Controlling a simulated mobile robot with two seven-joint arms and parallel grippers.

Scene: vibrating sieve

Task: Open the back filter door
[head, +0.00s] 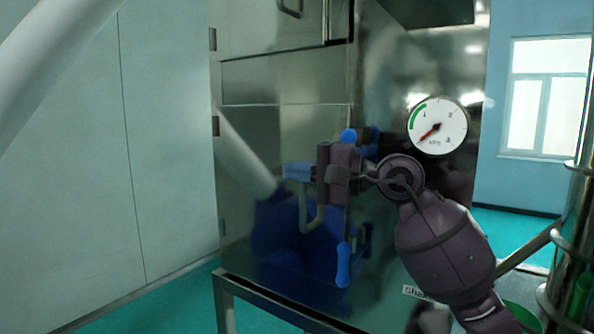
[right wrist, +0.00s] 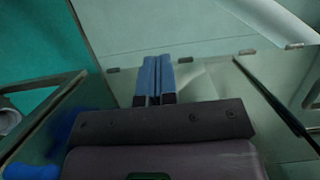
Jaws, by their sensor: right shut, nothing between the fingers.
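The back filter door (head: 240,170) is the shiny lower panel of the metal cabinet, hinged at its left edge. It looks flush with the cabinet in the head view. A bent bar handle (head: 312,220) sits near its right edge. A lower blue latch (head: 343,265) and an upper blue latch (head: 349,135) are at that edge. My right gripper (head: 298,171) is in front of the door, just above the handle, pointing left. Its blue fingers are together and empty, also in the right wrist view (right wrist: 153,78). I cannot tell whether it touches the handle. My left gripper is out of view.
A round pressure gauge (head: 438,126) is on the cabinet's side, right of my right gripper. An upper panel with a handle (head: 290,8) is above the door. A pale wall (head: 75,160) stands to the left. A metal column (head: 570,230) stands at the right edge.

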